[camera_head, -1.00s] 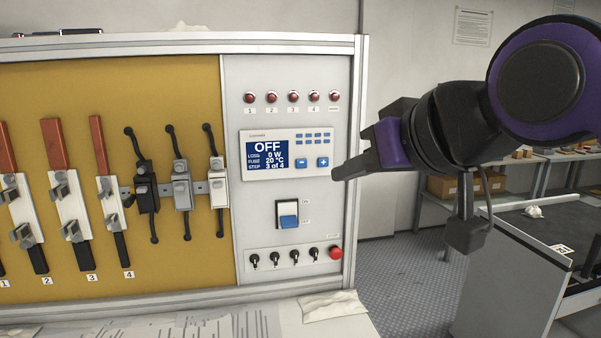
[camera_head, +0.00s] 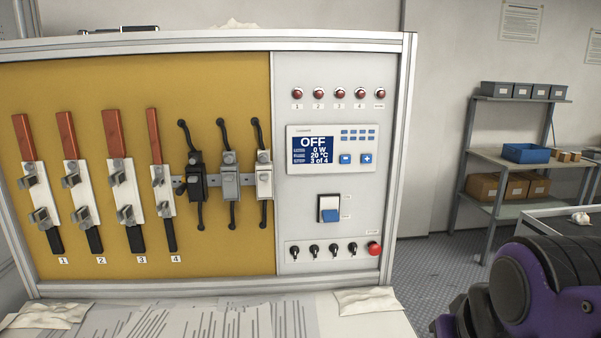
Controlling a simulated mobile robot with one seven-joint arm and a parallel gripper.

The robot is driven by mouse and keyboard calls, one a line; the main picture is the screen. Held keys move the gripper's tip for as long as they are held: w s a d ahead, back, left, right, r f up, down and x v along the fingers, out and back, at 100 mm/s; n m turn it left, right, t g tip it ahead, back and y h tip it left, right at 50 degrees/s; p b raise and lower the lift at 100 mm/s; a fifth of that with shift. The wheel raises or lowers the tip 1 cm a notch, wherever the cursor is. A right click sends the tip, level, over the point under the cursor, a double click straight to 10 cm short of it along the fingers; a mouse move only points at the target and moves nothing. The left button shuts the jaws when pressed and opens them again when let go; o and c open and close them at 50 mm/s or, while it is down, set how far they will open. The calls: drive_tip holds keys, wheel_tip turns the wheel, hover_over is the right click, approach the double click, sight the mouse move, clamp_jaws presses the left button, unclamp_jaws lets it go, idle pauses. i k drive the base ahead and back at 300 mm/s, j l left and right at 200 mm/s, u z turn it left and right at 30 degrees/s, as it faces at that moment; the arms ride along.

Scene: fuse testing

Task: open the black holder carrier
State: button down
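The black holder carrier (camera_head: 196,181) is mounted on the yellow panel, leftmost of three holders on a short grey rail. A thin black curved lead runs from its top and another from its bottom. The grey holder (camera_head: 230,182) and the white holder (camera_head: 264,180) sit to its right, apart from it. Whether the black carrier is shut is too small to tell. Part of my purple and black arm shows at the lower right, well away from the holders. My gripper's fingertips are outside the view.
Several fuse strips with red and black ends (camera_head: 125,175) hang left of the holders. A control panel (camera_head: 333,149) reading OFF, with a switch (camera_head: 329,209) and a red button (camera_head: 374,248), is on the right. Papers (camera_head: 220,320) cover the bench. A shelf (camera_head: 510,155) stands behind.

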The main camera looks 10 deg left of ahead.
sight(197, 190)
drive_tip(key=j+u, duration=0.1)
drive_tip(key=j, duration=0.3)
drive_tip(key=i+j+u, duration=0.1)
drive_tip(key=j, duration=0.35)
drive_tip(key=i+j+u, duration=0.1)
drive_tip(key=j, duration=0.3)
drive_tip(key=j+u, duration=0.1)
drive_tip(key=j, duration=0.3)
drive_tip(key=k+l, duration=0.1)
drive_tip(key=l, duration=0.25)
drive_tip(key=k+l, duration=0.15)
drive_tip(key=l, duration=0.15)
drive_tip(key=j+z, duration=0.4)
drive_tip(key=j, duration=0.25)
drive_tip(key=i+j+u, duration=0.15)
drive_tip(key=u, duration=0.2)
drive_tip(key=i, duration=0.1)
